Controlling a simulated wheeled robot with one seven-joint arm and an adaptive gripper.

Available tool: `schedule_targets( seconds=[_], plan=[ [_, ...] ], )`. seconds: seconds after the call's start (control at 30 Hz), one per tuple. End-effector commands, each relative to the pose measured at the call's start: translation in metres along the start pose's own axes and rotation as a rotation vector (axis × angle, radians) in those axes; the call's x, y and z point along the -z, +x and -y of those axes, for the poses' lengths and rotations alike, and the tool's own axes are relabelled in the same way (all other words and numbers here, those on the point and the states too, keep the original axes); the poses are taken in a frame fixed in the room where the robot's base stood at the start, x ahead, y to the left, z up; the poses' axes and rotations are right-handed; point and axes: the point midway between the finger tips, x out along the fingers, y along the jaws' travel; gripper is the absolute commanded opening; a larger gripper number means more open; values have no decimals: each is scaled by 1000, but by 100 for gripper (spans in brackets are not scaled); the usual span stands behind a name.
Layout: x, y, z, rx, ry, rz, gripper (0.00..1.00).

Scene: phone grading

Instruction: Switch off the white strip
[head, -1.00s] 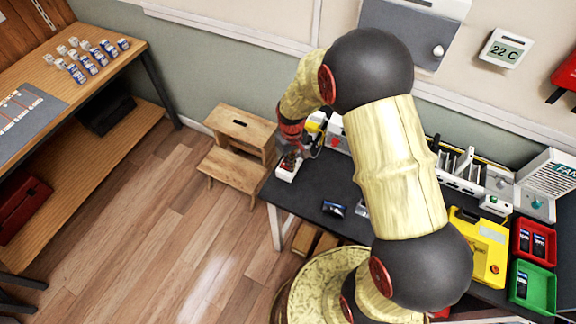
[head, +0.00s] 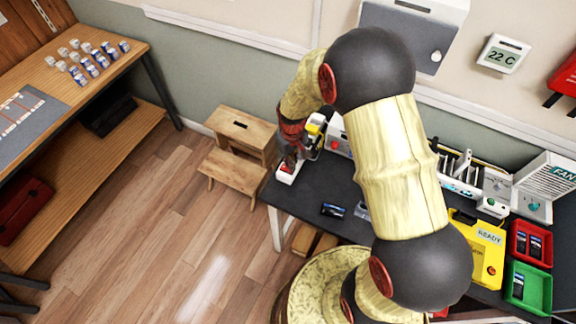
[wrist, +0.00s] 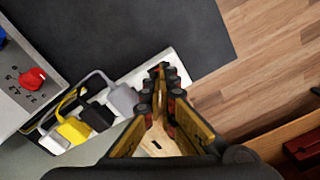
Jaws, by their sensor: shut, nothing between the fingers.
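The white strip (head: 283,177) lies at the left end of the dark workbench. In the wrist view the strip (wrist: 174,57) runs diagonally, with yellow, black and grey plugs in it. My gripper (head: 290,162) is over its near end, with fingers shut and nothing held. In the wrist view the gripper's fingertips (wrist: 164,78) cover part of the strip's end. A small red patch shows by the tips; whether it is the switch, and its position, I cannot tell. Contact with the strip is also unclear.
A grey box with a red knob (wrist: 33,78) stands beside the strip. A yellow box (head: 479,250) reading READY, a red tray (head: 549,260) and a green tray (head: 545,301) sit at the right. A wooden step stool (head: 236,168) stands left of the bench.

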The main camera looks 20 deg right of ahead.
Motion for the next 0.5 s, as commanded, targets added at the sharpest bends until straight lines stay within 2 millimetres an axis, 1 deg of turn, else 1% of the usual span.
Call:
schedule_targets(
  seconds=[0.03,0.1,0.5],
  plan=[
    [0,-7,0,0,0,-1,0],
    [1,-12,0,0,0,-2,0],
    [2,-42,0,-1,0,-5,0]
  ],
)
